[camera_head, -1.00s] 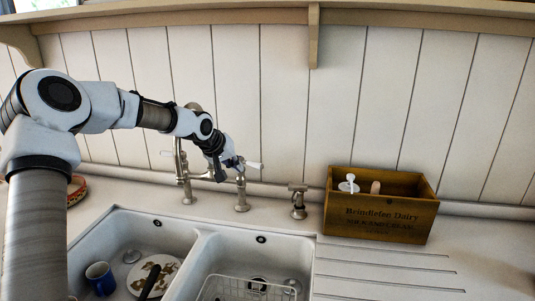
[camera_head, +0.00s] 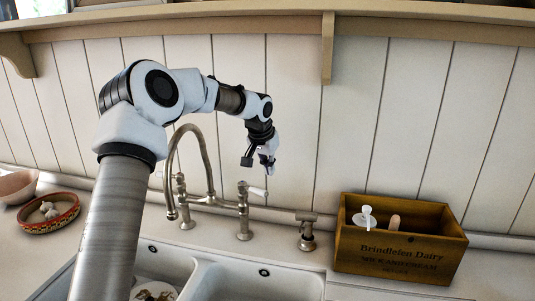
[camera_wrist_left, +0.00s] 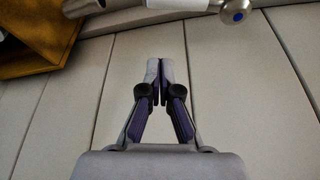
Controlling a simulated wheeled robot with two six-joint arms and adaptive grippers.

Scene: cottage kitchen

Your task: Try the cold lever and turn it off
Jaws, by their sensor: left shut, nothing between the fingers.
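The bridge tap (camera_head: 208,165) has a tall curved metal spout over the sink, with no visible water stream. Its right lever (camera_head: 259,191) has a white handle pointing to the right. In the left wrist view the lever's metal hub bears a blue dot (camera_wrist_left: 238,16), at the top edge, with part of the white handle beside it. My left gripper (camera_head: 267,170) is shut and empty, just above and behind this handle. Its closed fingertips show in the wrist view (camera_wrist_left: 154,68) apart from the lever. My right gripper is out of view.
A wooden crate (camera_head: 400,258) with a white-topped item stands at the right. A small metal fitting (camera_head: 307,232) stands between it and the tap. A patterned bowl (camera_head: 48,226) sits at the left. The panelled wall (camera_head: 350,140) is close behind the gripper.

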